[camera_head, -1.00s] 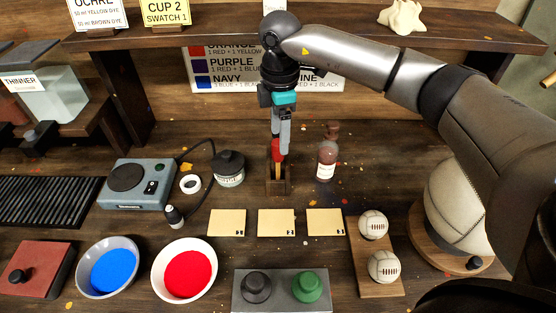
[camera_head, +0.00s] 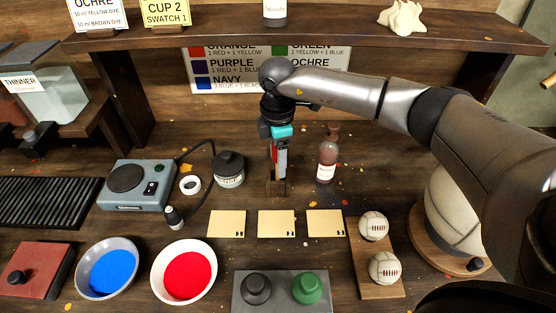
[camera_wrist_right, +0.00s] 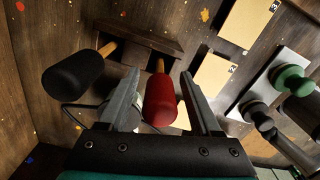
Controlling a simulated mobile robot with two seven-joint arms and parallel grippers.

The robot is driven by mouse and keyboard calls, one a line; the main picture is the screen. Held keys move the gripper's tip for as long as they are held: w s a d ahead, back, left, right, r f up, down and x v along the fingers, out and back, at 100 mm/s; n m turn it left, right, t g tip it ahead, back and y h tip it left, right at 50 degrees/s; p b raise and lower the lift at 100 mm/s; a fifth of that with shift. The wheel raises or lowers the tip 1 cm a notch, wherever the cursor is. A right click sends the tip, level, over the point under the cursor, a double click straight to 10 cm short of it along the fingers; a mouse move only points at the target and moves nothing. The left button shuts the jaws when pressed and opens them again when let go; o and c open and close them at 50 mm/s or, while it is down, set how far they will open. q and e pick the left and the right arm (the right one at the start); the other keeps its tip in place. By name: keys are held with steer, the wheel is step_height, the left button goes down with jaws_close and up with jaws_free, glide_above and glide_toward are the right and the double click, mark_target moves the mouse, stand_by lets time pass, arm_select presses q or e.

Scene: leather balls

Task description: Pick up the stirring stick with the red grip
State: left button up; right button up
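The stirring stick with the red grip (camera_wrist_right: 161,100) stands in a small wooden holder (camera_head: 278,188). In the wrist view its red grip is between the two fingers of my right gripper (camera_wrist_right: 158,92), with a gap showing at the left finger. The grip seems closer to the right finger; whether it touches cannot be told. In the head view my right gripper (camera_head: 278,163) points down over the holder and hides most of the stick. A second stick with a black grip (camera_wrist_right: 74,82) stands beside it, outside the fingers. My left gripper is not in view.
A labelled brown bottle (camera_head: 327,160) stands just right of the holder, and a dark jar (camera_head: 229,168) stands to its left. Tan cards (camera_head: 276,223) lie in front. Bowls of blue (camera_head: 113,272) and red (camera_head: 188,275) dye stand at front left. A shelf (camera_head: 330,38) crosses behind.

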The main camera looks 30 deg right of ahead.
jaws_close()
steer(key=shift+r, duration=0.1)
stand_by(0.5)
